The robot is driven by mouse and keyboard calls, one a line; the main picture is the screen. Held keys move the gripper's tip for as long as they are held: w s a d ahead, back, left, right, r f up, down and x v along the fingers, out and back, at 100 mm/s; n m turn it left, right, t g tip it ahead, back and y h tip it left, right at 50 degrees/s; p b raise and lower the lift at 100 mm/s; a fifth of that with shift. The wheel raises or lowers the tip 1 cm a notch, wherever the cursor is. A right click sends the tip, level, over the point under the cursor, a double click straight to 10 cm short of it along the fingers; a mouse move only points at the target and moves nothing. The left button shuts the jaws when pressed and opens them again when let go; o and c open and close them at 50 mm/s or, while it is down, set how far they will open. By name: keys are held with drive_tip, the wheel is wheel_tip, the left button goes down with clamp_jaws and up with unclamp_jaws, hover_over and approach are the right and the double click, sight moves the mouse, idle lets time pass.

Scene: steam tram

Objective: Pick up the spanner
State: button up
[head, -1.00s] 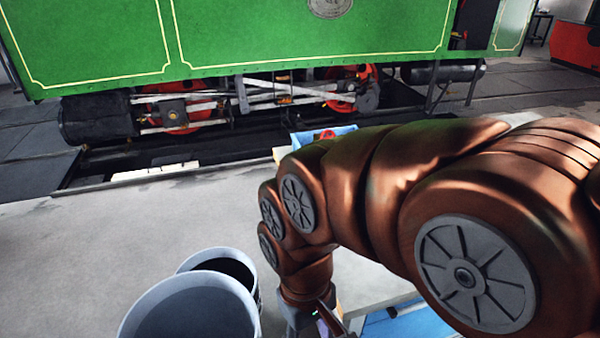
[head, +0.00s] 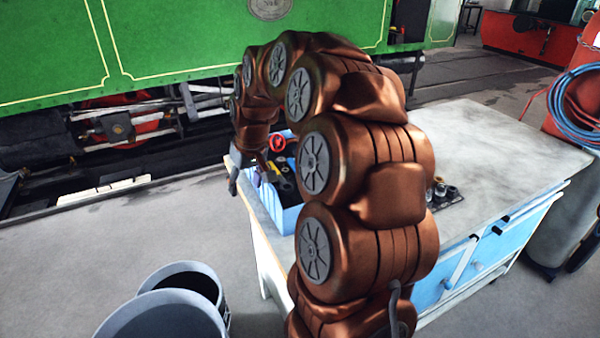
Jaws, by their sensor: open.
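My gripper (head: 250,180) hangs at the end of my arm, over the left end of the blue tray (head: 289,218) on the workbench. One dark finger shows at the tray's left side, and the gripper is open. Several tools lie in the tray, some with yellow parts, but they are small and partly hidden by my arm. I cannot tell which of them, if any, is the spanner. I cannot tell whether a finger touches the tray.
The grey-topped workbench (head: 500,150) has blue drawers and small dark sockets (head: 445,192) on top. A red handwheel (head: 278,142) shows at the tray. Grey bins (head: 165,315) stand front left. The green tram (head: 200,40) is behind. A blue hose (head: 575,105) hangs at right.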

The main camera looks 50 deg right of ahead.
drive_tip(key=w+d+m, duration=0.1)
drive_tip(key=d, duration=0.6)
drive_tip(key=w+d+f+t+h, duration=0.1)
drive_tip(key=d, duration=0.7)
drive_tip(key=w+d+f+m+h+p, duration=0.1)
drive_tip(key=d, duration=0.6)
drive_tip(key=shift+w+d+f+m, duration=0.15)
drive_tip(key=shift+w+f+m, duration=0.05)
drive_tip(key=shift+w+m, duration=0.1)
drive_tip(key=shift+d+f, duration=0.15)
drive_tip(key=shift+d, duration=0.05)
drive_tip(key=shift+p+x, duration=1.8)
drive_tip(key=shift+x, duration=1.95)
drive_tip(key=shift+w+d, duration=0.1)
drive_tip(key=shift+d, duration=0.1)
clamp_jaws()
